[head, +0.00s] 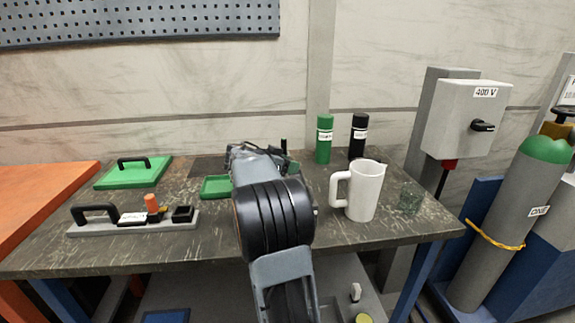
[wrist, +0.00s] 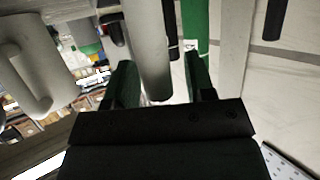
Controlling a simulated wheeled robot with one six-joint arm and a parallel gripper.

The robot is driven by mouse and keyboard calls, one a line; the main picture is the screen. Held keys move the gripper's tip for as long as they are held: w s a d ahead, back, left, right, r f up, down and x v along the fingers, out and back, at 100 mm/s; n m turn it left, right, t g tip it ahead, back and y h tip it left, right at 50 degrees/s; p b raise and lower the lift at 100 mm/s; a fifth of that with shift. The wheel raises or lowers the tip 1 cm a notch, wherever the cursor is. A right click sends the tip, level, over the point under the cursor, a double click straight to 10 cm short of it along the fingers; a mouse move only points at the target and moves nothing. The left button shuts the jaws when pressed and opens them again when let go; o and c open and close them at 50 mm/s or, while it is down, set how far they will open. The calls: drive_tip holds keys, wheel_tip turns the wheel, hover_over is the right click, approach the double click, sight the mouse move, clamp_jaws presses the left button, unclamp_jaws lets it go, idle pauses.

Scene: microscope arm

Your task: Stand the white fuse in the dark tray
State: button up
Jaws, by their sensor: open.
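A pale grey-white cylinder, which I take to be the white fuse (wrist: 148,45), shows in the wrist view between the green fingers of my gripper (wrist: 163,75). My gripper is open, with the cylinder nearer its left finger. I cannot tell whether either finger touches it. In the head view my arm covers the fuse and most of the gripper. A flat dark shape at the back of the table, probably the dark tray (head: 206,167), is partly hidden behind my arm.
A white pitcher (head: 362,190) and a clear glass (head: 411,198) stand to the right. Green (head: 324,140) and black (head: 358,137) bottles stand behind. A green tray (head: 216,187), a green lid (head: 133,173) and a grey board with a black handle (head: 90,228) lie left.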

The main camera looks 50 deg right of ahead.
drive_tip(key=shift+r+p, duration=0.25)
drive_tip(key=shift+p, duration=0.05)
drive_tip(key=v, duration=1.2)
drive_tip(key=shift+f, duration=0.1)
